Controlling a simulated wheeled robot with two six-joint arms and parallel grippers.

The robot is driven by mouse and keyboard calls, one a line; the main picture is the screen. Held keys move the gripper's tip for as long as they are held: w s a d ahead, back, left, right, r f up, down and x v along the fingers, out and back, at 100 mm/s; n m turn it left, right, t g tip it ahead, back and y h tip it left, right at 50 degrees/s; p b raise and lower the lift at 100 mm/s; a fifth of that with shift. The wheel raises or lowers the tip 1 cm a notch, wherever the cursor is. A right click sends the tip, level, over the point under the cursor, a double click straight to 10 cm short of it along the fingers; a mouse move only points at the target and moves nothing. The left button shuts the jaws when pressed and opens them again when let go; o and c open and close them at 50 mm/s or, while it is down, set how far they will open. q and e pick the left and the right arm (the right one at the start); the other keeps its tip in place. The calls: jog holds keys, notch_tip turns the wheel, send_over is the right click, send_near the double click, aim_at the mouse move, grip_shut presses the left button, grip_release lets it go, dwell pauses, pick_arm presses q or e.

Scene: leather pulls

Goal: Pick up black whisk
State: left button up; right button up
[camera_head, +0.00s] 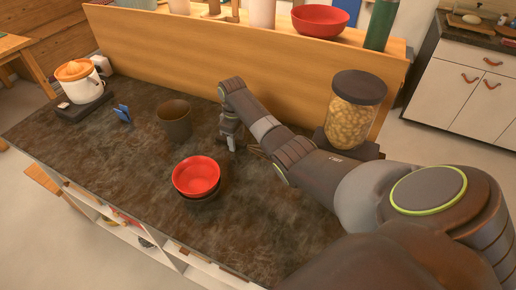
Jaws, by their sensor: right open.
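My right arm reaches in from the right over the dark counter (120,160). My right gripper (231,146) points down at the counter, between the dark cup and the jar, with its jaws open. Just right of it, thin wire-like loops (257,151) show beside my arm; they may be part of the black whisk, but my arm hides most of that spot. I cannot see a whisk handle, and I cannot tell whether the fingers touch it. My left gripper is not in view.
A red bowl (196,175) sits in a dark bowl in front of the gripper. A dark cup (175,120) stands left of it. A lidded jar (355,108) stands right, by the wooden partition (200,55).

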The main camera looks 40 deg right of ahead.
grip_shut()
